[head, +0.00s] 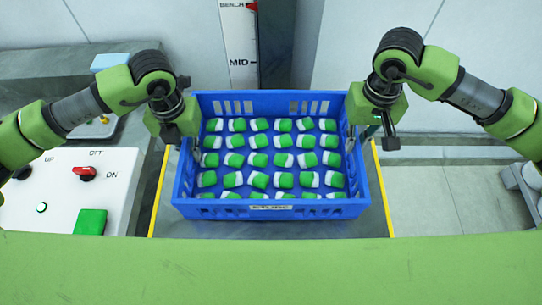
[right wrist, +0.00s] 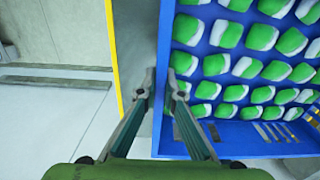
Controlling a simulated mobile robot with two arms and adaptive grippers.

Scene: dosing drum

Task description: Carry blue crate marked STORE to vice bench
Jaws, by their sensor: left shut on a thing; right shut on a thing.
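The blue crate (head: 225,211) is in the middle of the head view, level, with a pale label (head: 271,207) on its near wall. It holds rows of green and white pieces (head: 258,160). My left gripper (head: 184,135) is shut on the crate's left wall; its fingertips are mostly hidden. My right gripper (head: 358,132) is shut on the right wall. The right wrist view shows its two fingers (right wrist: 163,84) on either side of the crate's wall (right wrist: 165,50). I cannot tell which bench is the vice bench.
A grey platform (head: 270,229) with yellow side edges lies under the crate. A scale post (head: 240,45) marked BENCH and MID stands behind. A white control panel (head: 110,175) with a red switch (head: 84,173) and green button (head: 90,221) is at left. Floor (head: 430,190) is open at right.

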